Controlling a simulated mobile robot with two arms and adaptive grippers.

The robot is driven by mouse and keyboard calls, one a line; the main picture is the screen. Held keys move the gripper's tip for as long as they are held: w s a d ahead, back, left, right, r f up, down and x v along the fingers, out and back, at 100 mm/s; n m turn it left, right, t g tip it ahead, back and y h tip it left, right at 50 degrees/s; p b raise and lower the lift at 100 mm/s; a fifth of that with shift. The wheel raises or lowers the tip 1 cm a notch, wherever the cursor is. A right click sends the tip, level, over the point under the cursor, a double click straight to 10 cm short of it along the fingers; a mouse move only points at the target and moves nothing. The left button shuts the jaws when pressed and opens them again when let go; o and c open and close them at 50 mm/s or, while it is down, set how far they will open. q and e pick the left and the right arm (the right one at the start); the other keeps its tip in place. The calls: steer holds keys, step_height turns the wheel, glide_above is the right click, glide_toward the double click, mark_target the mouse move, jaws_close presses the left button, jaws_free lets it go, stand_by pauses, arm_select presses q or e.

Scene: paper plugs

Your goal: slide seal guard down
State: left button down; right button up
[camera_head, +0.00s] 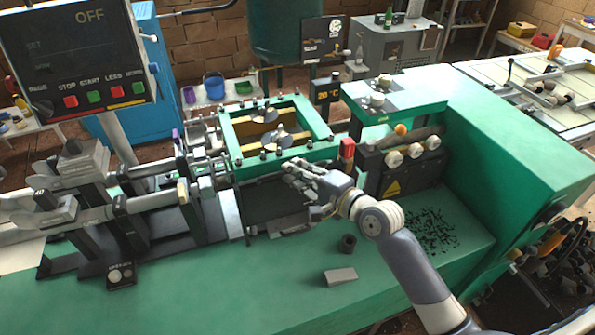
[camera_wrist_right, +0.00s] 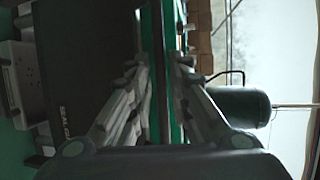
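The seal guard (camera_wrist_right: 70,75) is a dark panel at the left of the right wrist view, with partly visible white lettering that reads "SEAL GU". In the head view, what looks like the same dark panel (camera_head: 275,200) sits below the green frame (camera_head: 234,142) of the machine. My right gripper (camera_head: 296,176) is at the frame's front right edge, above the panel. In the right wrist view its fingers (camera_wrist_right: 160,75) stand apart, with a green bar (camera_wrist_right: 153,30) showing between them. I cannot tell whether they touch it. My left gripper is not in view.
A red-topped lever (camera_head: 347,149) stands just right of the gripper. A dark ring (camera_head: 348,243) and a grey block (camera_head: 341,276) lie on the green bench (camera_head: 230,300). Black bits (camera_head: 432,230) are scattered at the right. A control panel (camera_head: 72,52) reads "OFF".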

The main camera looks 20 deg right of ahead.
mark_target(290, 187)
steer(key=shift+c, duration=0.5)
jaws_close()
step_height(290, 187, down, 7)
steer(key=b, duration=0.3)
steer(key=shift+r, duration=0.2)
steer(key=shift+o, duration=0.5)
jaws_free()
steer(key=shift+r, duration=0.1)
steer(key=shift+s, duration=0.1)
steer(key=v, duration=1.2)
